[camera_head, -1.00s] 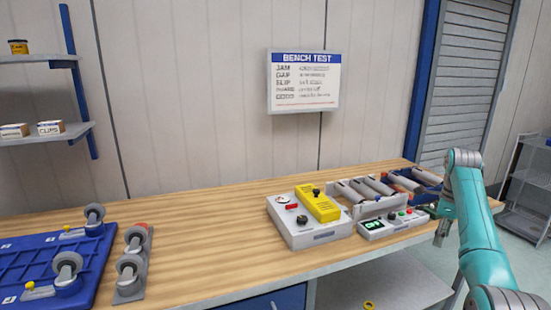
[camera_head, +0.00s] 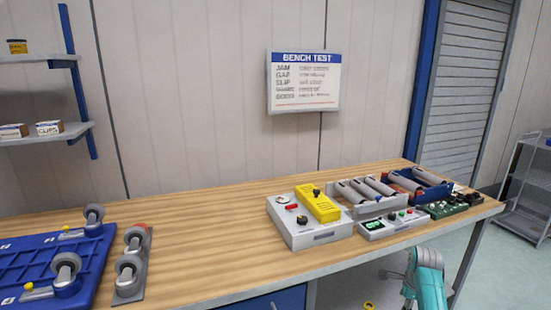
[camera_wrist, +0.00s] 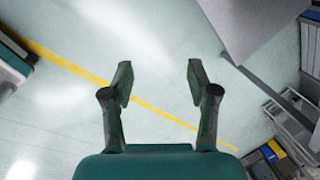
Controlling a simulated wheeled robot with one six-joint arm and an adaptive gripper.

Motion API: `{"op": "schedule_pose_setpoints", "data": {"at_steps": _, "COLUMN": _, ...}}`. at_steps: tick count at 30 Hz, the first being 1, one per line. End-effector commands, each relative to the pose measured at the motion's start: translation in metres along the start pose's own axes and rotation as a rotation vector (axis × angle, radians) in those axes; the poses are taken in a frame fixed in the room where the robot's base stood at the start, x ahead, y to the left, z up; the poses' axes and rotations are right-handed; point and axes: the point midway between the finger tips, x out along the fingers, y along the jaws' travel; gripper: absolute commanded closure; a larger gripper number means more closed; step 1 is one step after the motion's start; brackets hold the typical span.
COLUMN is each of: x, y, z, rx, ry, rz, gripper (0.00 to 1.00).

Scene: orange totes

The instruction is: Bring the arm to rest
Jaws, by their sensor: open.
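My gripper (camera_wrist: 158,82) shows in the wrist view with its two dark fingers spread apart and nothing between them. Behind the fingers lies pale floor with a yellow line (camera_wrist: 160,112). In the head view my teal arm (camera_head: 428,285) is low at the bottom right, in front of the bench's front edge. The fingers cannot be made out clearly there.
The wooden bench (camera_head: 200,210) carries a grey control box (camera_head: 310,235) with a yellow pendant (camera_head: 318,203), a roller unit (camera_head: 365,192), a green circuit board (camera_head: 450,207), and a blue caster plate (camera_head: 40,265). A grey cart (camera_head: 525,195) stands at the right.

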Motion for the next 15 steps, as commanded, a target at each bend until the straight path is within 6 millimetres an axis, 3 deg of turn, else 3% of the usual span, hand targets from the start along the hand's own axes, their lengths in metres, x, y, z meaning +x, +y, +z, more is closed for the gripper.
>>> {"op": "schedule_pose_setpoints", "data": {"at_steps": 1, "x": 0.020, "y": 0.018, "z": 0.005, "rx": -0.038, "ry": -0.003, "rz": -0.015, "gripper": 0.41}}
{"op": "schedule_pose_setpoints", "data": {"at_steps": 6, "x": 0.067, "y": 0.066, "z": 0.017, "rx": -0.176, "ry": -0.008, "rz": -0.091, "gripper": 0.41}}
{"op": "schedule_pose_setpoints", "data": {"at_steps": 15, "x": 0.123, "y": 0.163, "z": 0.034, "rx": -0.417, "ry": 0.001, "rz": -0.227, "gripper": 0.41}}
